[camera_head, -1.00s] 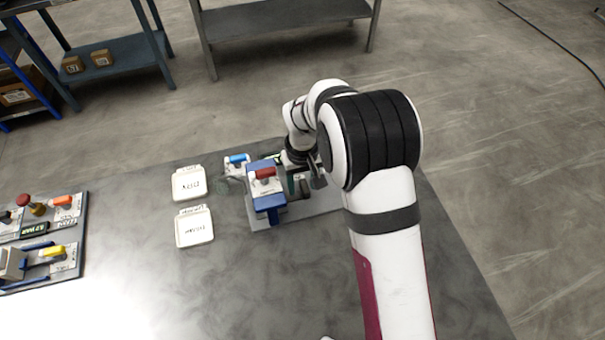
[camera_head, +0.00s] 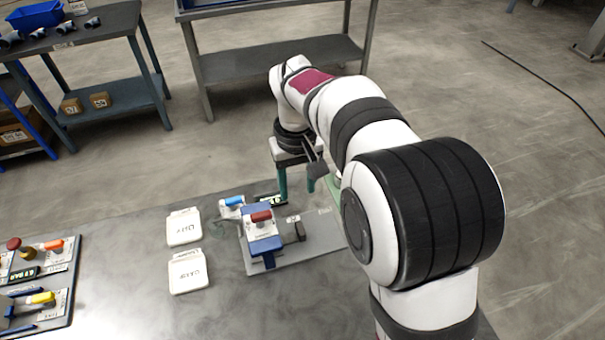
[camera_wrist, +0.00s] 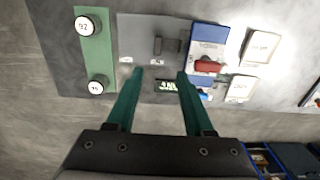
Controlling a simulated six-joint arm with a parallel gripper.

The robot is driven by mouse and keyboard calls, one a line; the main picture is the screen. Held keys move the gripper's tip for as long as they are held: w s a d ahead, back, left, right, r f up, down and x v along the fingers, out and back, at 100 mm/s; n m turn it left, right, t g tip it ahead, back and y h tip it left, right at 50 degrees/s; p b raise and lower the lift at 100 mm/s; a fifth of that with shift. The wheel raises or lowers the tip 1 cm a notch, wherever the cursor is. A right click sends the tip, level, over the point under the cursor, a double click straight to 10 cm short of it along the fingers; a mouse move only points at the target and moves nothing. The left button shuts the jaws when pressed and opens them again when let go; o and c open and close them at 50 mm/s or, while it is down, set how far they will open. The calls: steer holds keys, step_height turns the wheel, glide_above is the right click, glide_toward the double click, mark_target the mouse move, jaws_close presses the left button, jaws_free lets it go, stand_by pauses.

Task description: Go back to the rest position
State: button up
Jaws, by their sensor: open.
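My gripper (camera_head: 296,184) has green fingers and hangs above the back edge of the table in the head view. It is open and empty, with its fingers (camera_wrist: 157,100) spread apart in the wrist view. Just in front of it in the head view is the filter press, a blue block with a red handle (camera_head: 262,217) on a grey base plate (camera_head: 318,240). The press block also shows in the wrist view (camera_wrist: 209,47), right of the fingers. A small green-lit display (camera_wrist: 170,86) shows between the fingertips. My arm hides part of the table's right side.
Two white trays (camera_head: 183,227) (camera_head: 188,271) lie left of the press. A panel (camera_head: 38,283) with coloured handles sits at the far left. A green strip with two round gauges (camera_wrist: 91,26) shows in the wrist view. Shelves (camera_head: 280,60) stand behind, across open floor.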

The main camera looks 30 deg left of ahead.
steer(key=s+d+r+m, duration=0.2)
steer(key=d+r+m, duration=0.25)
steer(key=d, duration=0.75)
steer(key=s+d+f+m+y, duration=0.1)
steer(key=s+d+m, duration=0.9)
steer(key=s+d, duration=0.4)
steer(key=s, duration=0.4)
steer(key=shift+d+f+y, duration=0.15)
steer(key=shift+d+y, duration=0.2)
steer(key=shift+y, duration=0.05)
steer(key=shift+w, duration=0.1)
